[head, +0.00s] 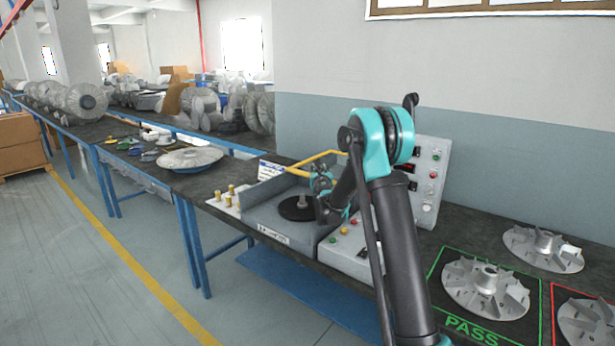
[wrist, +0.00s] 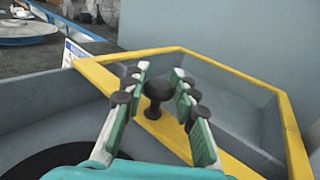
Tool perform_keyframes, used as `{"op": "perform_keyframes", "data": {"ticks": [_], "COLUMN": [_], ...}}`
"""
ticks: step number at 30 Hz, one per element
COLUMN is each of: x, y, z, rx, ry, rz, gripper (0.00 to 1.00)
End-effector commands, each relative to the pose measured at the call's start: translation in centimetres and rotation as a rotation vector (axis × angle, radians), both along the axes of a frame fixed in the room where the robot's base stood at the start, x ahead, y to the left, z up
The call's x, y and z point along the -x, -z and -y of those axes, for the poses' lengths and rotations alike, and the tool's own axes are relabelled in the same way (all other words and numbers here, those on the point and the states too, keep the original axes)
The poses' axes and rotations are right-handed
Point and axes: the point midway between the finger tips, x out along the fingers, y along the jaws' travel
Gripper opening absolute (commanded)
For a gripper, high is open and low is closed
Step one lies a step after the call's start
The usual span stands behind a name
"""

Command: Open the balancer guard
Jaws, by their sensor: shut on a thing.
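The balancer guard (head: 320,156) is a yellow-edged frame with a clear panel at the back of the grey balancer (head: 283,233). In the wrist view the guard's yellow frame (wrist: 225,64) spans the picture, with a black knob (wrist: 157,91) on its near bar. My gripper (wrist: 158,82) has its fingers on both sides of this knob and is shut on it. In the head view my gripper (head: 321,180) is at the guard and my arm hides its right part. The black round plate (head: 296,208) with a spindle sits in the balancer. I cannot tell the guard's exact tilt.
A control panel (head: 430,182) stands behind my arm, and a button box (head: 350,255) is in front. Brass pieces (head: 231,189) stand left of the balancer. Bladed impellers (head: 486,287) lie on the bench at right. A wall closes off the back.

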Motion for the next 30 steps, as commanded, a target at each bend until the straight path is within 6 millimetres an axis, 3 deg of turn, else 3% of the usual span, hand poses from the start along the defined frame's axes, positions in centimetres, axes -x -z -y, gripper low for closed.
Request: {"op": "perform_keyframes", "data": {"ticks": [9,25,26,30], "x": [-3.5,-4.1,-4.1,-4.1], "y": [0.0,0.0,0.0,0.0], "z": [2.8,3.3,3.3,3.3], "rx": [0.000,0.000,0.000,0.000], "ry": [0.002,0.002,0.002,0.002], "rz": [0.000,0.000,0.000,0.000], "gripper": [0.00,0.00,0.31,0.48]}}
